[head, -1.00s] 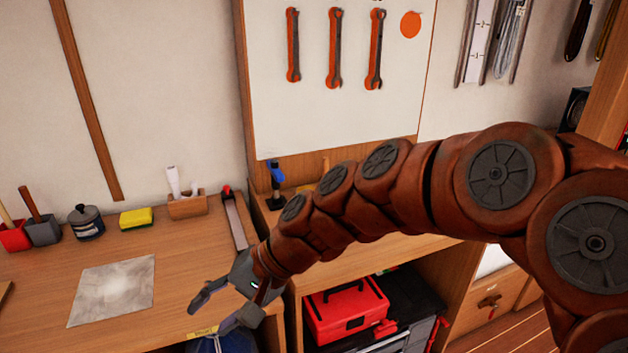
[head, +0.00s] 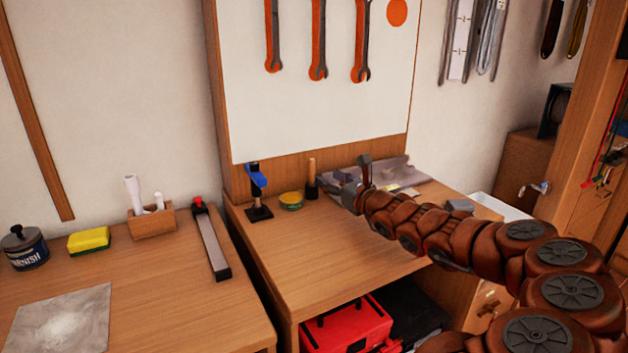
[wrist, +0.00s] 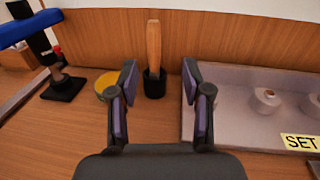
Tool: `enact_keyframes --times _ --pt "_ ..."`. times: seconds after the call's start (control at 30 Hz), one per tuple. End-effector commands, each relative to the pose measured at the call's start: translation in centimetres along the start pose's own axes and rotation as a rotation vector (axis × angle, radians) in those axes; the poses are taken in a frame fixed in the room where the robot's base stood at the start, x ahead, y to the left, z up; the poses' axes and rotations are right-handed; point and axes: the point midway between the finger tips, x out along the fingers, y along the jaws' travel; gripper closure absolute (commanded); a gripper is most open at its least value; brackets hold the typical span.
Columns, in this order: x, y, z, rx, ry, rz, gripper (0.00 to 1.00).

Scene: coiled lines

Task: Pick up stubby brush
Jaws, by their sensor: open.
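The stubby brush (head: 312,178) stands upright on the right-hand bench near the wooden back panel, with a wooden handle and a dark lower part. In the wrist view the brush (wrist: 154,62) stands beyond my gripper, between its two fingers as seen in the picture and apart from them. My gripper (wrist: 158,85) is open and empty. In the head view my gripper (head: 352,190) is low over the bench, to the right of the brush; its fingertips are hard to make out there.
A yellow-green tin (head: 291,201) and a blue-topped stand (head: 257,190) are left of the brush. A grey tray (wrist: 232,128) with a "SET" label (wrist: 300,142) lies close on the right. The bench front (head: 320,240) is clear.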

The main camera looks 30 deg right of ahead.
Motion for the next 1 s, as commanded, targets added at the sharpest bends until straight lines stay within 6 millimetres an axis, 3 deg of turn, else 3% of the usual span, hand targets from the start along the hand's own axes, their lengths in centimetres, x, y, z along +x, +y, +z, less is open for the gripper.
enact_keyframes --times 0.27,0.7,1.0 --pt "2.3 0.9 0.1 -0.003 0.000 0.016 0.51" --pt "6.7 0.6 0.1 -0.005 0.000 0.012 0.51" --pt "7.2 0.5 0.2 -0.004 -0.001 0.011 0.51"
